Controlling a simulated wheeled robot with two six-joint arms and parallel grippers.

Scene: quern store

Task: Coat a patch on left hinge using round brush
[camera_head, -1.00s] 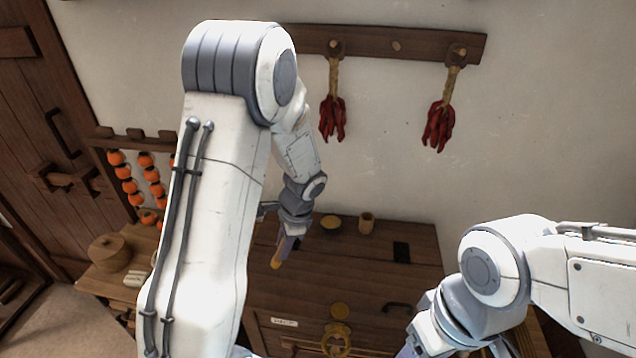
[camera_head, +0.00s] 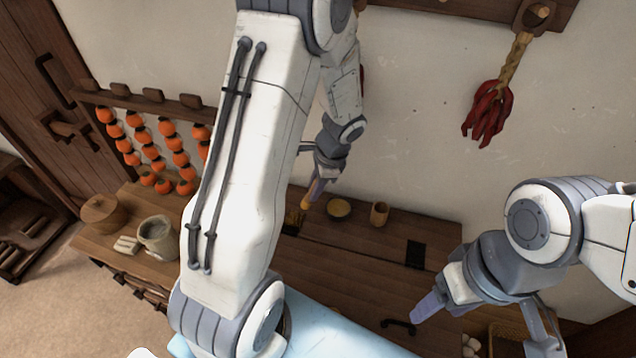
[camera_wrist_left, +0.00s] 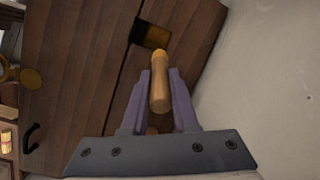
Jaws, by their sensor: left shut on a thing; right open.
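The round brush (camera_wrist_left: 159,85) has a wooden handle with an orange-yellow end, and my left gripper (camera_wrist_left: 160,98) is shut on it. In the head view the left gripper (camera_head: 318,182) holds the brush (camera_head: 306,203) tilted at the chest's back left. The left hinge (camera_head: 290,229) is a dark plate there, with a yellowish-brown area on its wall side. In the wrist view this hinge (camera_wrist_left: 135,38) lies beyond the brush end; whether they touch cannot be told. My right gripper (camera_head: 482,333) is open and empty at the lower right.
The dark wooden chest (camera_head: 350,254) has another dark hinge plate (camera_head: 415,254). A yellow-filled dish (camera_head: 338,208) and a wooden cup (camera_head: 379,214) stand at its back. A side table with a stone pot (camera_head: 157,236) is left. Dried red peppers (camera_head: 488,113) hang on the wall.

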